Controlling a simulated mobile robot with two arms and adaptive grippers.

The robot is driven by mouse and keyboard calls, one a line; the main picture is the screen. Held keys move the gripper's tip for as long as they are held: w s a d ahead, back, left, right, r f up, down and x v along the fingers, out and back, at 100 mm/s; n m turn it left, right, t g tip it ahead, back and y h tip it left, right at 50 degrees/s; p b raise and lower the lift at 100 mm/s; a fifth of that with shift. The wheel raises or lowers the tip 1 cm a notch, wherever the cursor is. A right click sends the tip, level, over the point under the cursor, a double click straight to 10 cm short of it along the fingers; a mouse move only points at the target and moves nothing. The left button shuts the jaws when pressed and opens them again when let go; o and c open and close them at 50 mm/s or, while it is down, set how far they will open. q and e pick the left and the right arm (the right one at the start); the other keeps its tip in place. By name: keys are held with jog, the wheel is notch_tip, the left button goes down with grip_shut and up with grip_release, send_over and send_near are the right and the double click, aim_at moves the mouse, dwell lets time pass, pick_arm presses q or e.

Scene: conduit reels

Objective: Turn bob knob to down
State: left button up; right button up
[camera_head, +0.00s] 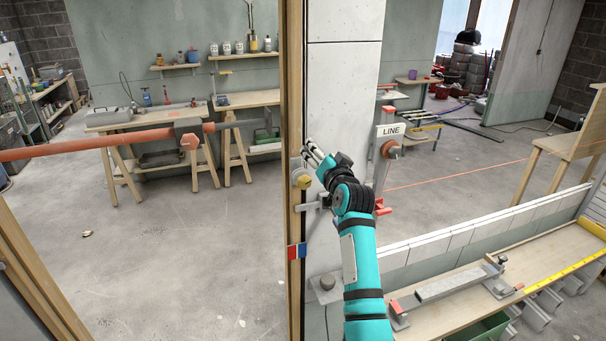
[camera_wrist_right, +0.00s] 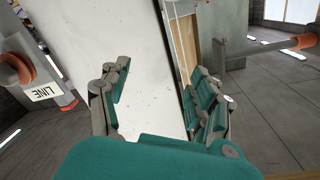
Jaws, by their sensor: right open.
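My right gripper (camera_head: 314,155) is open and empty, in front of the white panel beside the wooden post. A red and blue marker (camera_head: 297,251) is lower on the post. My left gripper is not in view.
A LINE sign (camera_head: 391,130) with a red knob (camera_head: 391,149) stands to the right; the sign also shows in the wrist view (camera_wrist_right: 43,92). An orange conduit (camera_head: 85,143) crosses at left. A low bench (camera_head: 450,317) fills the lower right.

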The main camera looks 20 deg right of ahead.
jog(key=s+d+f+n, duration=0.2)
jog(key=s+d+n, duration=0.15)
jog(key=n, duration=0.65)
jog(key=n+y+b, duration=0.1)
jog(key=n+b, duration=0.2)
jog(key=n, duration=2.2)
send_near(306, 183)
jog(key=w+p, duration=0.1)
jog(key=w, duration=0.4)
jog(key=w+p, duration=0.2)
jog(key=w, duration=0.4)
jog(key=shift+f, duration=0.2)
jog(key=shift+s, duration=0.1)
jog(key=c, duration=1.2)
